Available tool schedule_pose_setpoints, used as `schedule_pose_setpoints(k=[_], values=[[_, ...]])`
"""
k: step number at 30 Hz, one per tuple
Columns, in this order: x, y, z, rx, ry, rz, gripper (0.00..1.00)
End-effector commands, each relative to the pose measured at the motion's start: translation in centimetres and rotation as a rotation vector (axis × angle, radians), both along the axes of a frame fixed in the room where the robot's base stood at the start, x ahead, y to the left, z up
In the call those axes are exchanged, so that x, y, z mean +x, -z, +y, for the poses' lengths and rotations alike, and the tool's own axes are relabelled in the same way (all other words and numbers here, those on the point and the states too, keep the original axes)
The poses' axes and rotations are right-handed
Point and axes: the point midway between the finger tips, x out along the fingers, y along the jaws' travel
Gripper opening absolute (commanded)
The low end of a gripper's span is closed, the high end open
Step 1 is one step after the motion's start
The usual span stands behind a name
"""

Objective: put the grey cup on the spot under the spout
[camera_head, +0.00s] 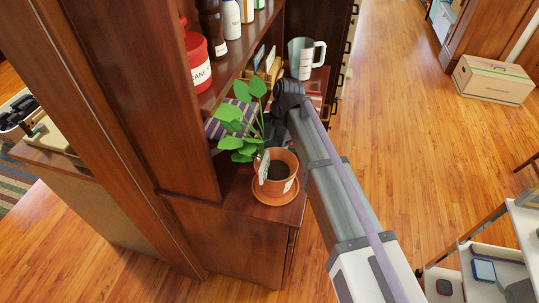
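A pale grey-white cup-shaped vessel with a handle (302,60) stands upright on the wooden cabinet's ledge, at the top middle. I cannot tell if it is the grey cup of the task. No spout and no marked spot under one can be made out. My arm reaches up from the lower right to the ledge, and its dark wrist bends down behind the potted plant (275,180). My gripper's fingers are hidden by the leaves and the arm, so its state and anything in it do not show.
The plant stands on the ledge's near corner, close to my wrist. Shelves at the left hold a red container (197,62) and bottles (231,18). A carton (493,80) lies on the floor at the right. A white rack (480,270) is at lower right.

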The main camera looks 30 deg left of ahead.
Motion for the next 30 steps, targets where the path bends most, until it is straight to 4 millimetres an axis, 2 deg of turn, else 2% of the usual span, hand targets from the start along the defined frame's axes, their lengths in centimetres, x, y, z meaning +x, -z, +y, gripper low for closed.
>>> schedule_pose_setpoints(k=[5,11,17,24,27,30], values=[[0.0,-0.2,0.0,0.0,0.0,0.0,0.3],[0.0,-2.1,0.0,0.0,0.0,0.0,0.3],[0.0,-6.2,0.0,0.0,0.0,0.0,0.3],[0.0,-13.7,0.0,0.0,0.0,0.0,0.3],[0.0,-16.4,0.0,0.0,0.0,0.0,0.3],[0.0,-17.8,0.0,0.0,0.0,0.0,0.3]])
